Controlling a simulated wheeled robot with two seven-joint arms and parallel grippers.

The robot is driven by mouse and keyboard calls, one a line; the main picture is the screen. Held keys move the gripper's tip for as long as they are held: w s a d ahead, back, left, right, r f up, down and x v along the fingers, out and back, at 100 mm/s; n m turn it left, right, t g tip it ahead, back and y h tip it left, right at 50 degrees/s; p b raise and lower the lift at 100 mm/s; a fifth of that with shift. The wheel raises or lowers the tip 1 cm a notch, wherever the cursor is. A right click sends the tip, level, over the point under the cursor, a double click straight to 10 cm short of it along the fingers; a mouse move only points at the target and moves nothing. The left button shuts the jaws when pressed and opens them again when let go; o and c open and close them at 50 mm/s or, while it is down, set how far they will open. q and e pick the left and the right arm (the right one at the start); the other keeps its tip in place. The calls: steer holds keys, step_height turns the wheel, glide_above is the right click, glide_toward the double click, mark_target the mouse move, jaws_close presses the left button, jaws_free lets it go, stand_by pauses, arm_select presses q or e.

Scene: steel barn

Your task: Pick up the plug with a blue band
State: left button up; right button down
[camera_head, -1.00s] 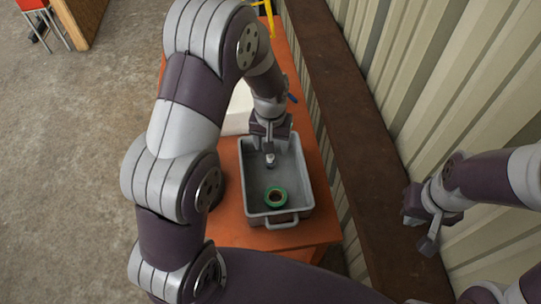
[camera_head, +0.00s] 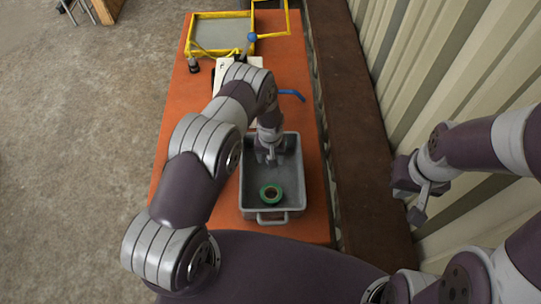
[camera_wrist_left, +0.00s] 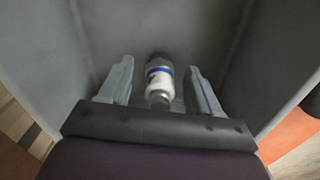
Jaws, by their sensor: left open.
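The plug (camera_wrist_left: 160,80), a small white and grey cylinder with a blue band, lies in the grey tray (camera_head: 302,180). In the left wrist view it sits between the two fingers of my left gripper (camera_wrist_left: 158,73), which are apart, with a gap showing on each side. In the head view my left gripper (camera_head: 270,157) reaches down into the far half of the tray and hides the plug. My right gripper (camera_head: 415,200) hangs at the right, away from the tray; its finger opening cannot be made out.
A green ring (camera_head: 271,194) lies in the near half of the tray. The tray stands on an orange table (camera_head: 178,130). Behind are a blue tool (camera_head: 291,94), a white item (camera_head: 226,68) and a yellow frame (camera_head: 222,15). A corrugated wall (camera_head: 450,65) runs along the right.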

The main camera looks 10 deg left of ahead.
arm_select(q)
steer(key=shift+f, duration=0.1)
steer(key=c, duration=1.1)
